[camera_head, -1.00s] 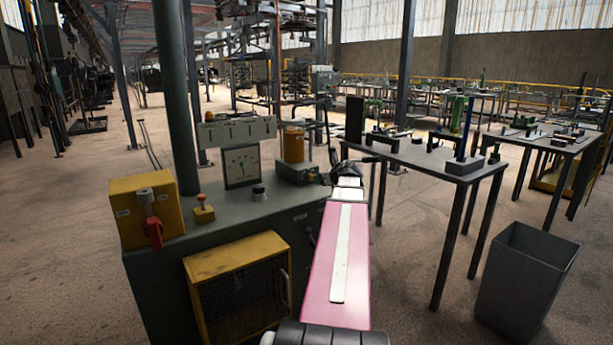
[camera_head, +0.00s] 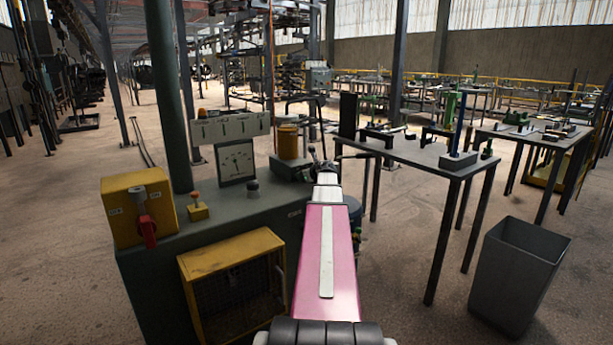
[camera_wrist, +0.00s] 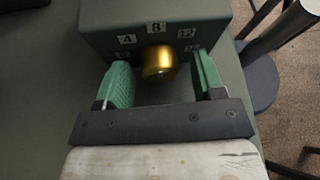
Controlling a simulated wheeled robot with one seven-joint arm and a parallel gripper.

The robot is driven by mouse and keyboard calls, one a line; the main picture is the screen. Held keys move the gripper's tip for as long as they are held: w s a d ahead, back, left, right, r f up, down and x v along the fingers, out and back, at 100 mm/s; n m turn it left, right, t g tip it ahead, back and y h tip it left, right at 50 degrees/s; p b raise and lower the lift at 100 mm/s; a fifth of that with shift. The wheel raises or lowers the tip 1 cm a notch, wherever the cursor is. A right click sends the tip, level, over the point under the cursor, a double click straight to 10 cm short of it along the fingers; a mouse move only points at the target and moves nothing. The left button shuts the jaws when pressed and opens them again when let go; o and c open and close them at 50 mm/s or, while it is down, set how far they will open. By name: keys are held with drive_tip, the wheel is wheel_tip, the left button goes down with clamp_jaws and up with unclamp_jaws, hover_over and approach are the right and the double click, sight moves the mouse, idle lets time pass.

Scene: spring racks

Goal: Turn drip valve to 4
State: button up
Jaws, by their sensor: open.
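The drip valve is a brass knob (camera_wrist: 158,63) on the front of a dark green box (camera_wrist: 107,22) in the wrist view. White labels above it read 4, 8 and 12 from left to right, with partly hidden labels lower at each side. No pointer mark on the knob is clear. My gripper (camera_wrist: 162,66) is open, its green fingers to the left and right of the knob with gaps showing. In the head view the box (camera_head: 288,166) carries an orange-brown cylinder (camera_head: 289,142); my arm hides the knob.
The green bench (camera_head: 200,240) also holds a gauge panel (camera_head: 237,163), a yellow switch box (camera_head: 140,207) with a red handle and a small orange-topped button (camera_head: 197,207). A work table (camera_head: 420,155) and a grey bin (camera_head: 520,275) stand to the right.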

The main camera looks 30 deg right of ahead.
drive_tip(key=c, duration=0.9)
drive_tip(key=shift+m, duration=0.3)
drive_tip(key=shift+d+m+y, duration=0.2)
drive_tip(key=shift+m+y, duration=0.8)
drive_tip(key=shift+m, duration=0.1)
drive_tip(key=shift+m+y, duration=1)
drive_tip(key=shift+m, duration=0.6)
